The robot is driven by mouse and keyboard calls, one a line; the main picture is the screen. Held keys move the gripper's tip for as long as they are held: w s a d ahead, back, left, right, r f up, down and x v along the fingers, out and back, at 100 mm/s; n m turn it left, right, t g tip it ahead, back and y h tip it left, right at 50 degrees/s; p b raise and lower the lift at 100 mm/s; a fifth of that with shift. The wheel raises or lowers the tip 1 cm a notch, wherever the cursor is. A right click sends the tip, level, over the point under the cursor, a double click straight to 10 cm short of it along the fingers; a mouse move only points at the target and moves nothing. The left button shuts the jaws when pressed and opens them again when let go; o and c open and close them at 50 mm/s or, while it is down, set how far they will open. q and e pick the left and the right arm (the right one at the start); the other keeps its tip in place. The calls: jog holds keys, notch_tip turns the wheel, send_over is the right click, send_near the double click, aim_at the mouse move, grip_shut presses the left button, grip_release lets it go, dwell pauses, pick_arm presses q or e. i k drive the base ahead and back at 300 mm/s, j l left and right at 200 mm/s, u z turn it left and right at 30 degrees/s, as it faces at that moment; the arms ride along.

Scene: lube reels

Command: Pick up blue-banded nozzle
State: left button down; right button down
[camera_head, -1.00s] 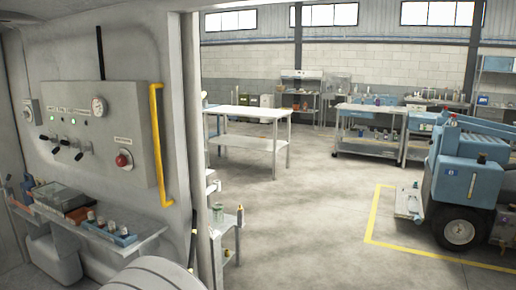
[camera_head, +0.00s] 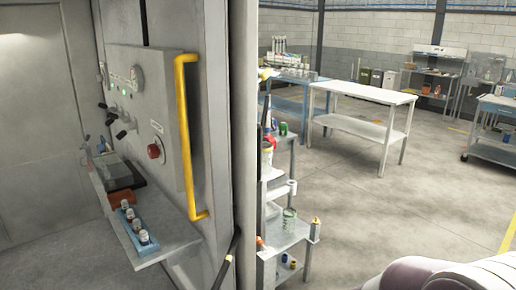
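I cannot make out a blue-banded nozzle in this view. A blue tray (camera_head: 143,245) with several small capped bottles (camera_head: 136,226) sits on the grey wall shelf (camera_head: 175,230) at the left. A dark, slim upright item with a yellow top (camera_head: 266,76) stands by the wall edge; I cannot tell what it is. Neither of my grippers is in view.
A control panel (camera_head: 140,125) with a red button and a yellow handrail (camera_head: 187,140) is on the left wall. A stepped grey stand (camera_head: 285,235) holds small containers just past the wall edge. A white table (camera_head: 362,95) stands beyond. Open floor lies at right.

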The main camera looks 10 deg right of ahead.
aim_at(267, 138)
jog(key=i+l, duration=0.2)
jog(key=l, duration=0.15)
jog(key=i+l, duration=0.2)
jog(key=l, duration=0.2)
jog(key=i+l, duration=0.2)
jog(key=l, duration=0.15)
jog(key=i+l, duration=0.25)
jog(key=l, duration=0.15)
jog(key=i+l+z, duration=0.4)
jog(key=i+z, duration=0.2)
jog(key=i+l+z, duration=0.3)
jog(key=i+z, duration=0.15)
jog(key=i, duration=0.25)
jog(key=i+z, duration=0.4)
jog(key=i, duration=0.35)
jog(key=i+u, duration=0.15)
jog(key=i, duration=0.4)
jog(key=i+l+u, duration=0.2)
jog(key=i, duration=0.3)
jog(key=i+l+u, duration=0.15)
jog(key=i, duration=0.35)
jog(key=i+u, duration=0.2)
jog(key=u, duration=0.25)
jog(key=i+u, duration=0.2)
jog(key=u, duration=0.25)
jog(key=i+u, duration=0.2)
jog(key=u, duration=0.25)
jog(key=i+l+u, duration=0.15)
jog(key=u, duration=0.3)
